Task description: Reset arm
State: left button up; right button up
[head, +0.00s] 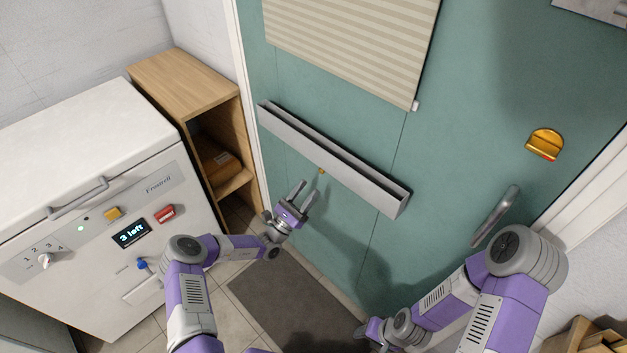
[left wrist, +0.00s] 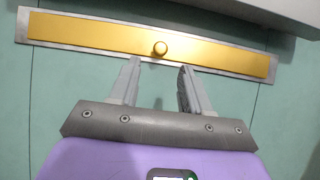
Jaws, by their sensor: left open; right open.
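My left gripper (head: 301,192) is open and empty in front of the green door (head: 390,245), just below the long grey ledge (head: 335,158). In the left wrist view its two fingers (left wrist: 158,85) are spread, with nothing between them. A yellow strip with a round knob (left wrist: 160,48) lies ahead of the fingertips, apart from them. The knob also shows small in the head view (head: 322,171). My right gripper (head: 375,331) is low at the bottom of the head view; its hand shows only partly and its fingers are hard to make out.
A white machine (head: 90,200) with knobs and a display reading "3 left" stands at the left. A wooden shelf (head: 185,80) is beside it. The door carries a blind (head: 355,40), a yellow fitting (head: 544,144) and a handle (head: 494,217). A grey mat (head: 285,305) lies on the floor.

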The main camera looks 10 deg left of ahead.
pick_arm(q)
jog(key=shift+v, duration=0.85)
jog(key=s+d+f+m+g+h+p, duration=0.1)
jog(key=s+d+f+m+g+h, duration=0.1)
jog(key=s+d+m+g, duration=0.35)
jog(key=s+d+f+m+g+h, duration=0.2)
jog(key=s+d+m+g+h, duration=0.1)
jog(key=d+g, duration=0.45)
jog(key=s+d+f+m+g+y+p, duration=0.1)
jog(key=s+d+f+m+g+y, duration=0.2)
jog(key=s, duration=0.4)
jog(key=s+d+f+m+g+y, duration=0.1)
jog(key=s+f+m+g+y, duration=0.1)
jog(key=s+f+m+g, duration=0.35)
jog(key=s+a+m+t+y+p, duration=0.1)
jog(key=s+a+m+y+p, duration=0.1)
jog(key=s+a+m+y, duration=0.7)
jog(key=shift+s+a+m+y, duration=0.3)
jog(key=shift+s+a, duration=0.65)
jog(key=shift+s, duration=0.1)
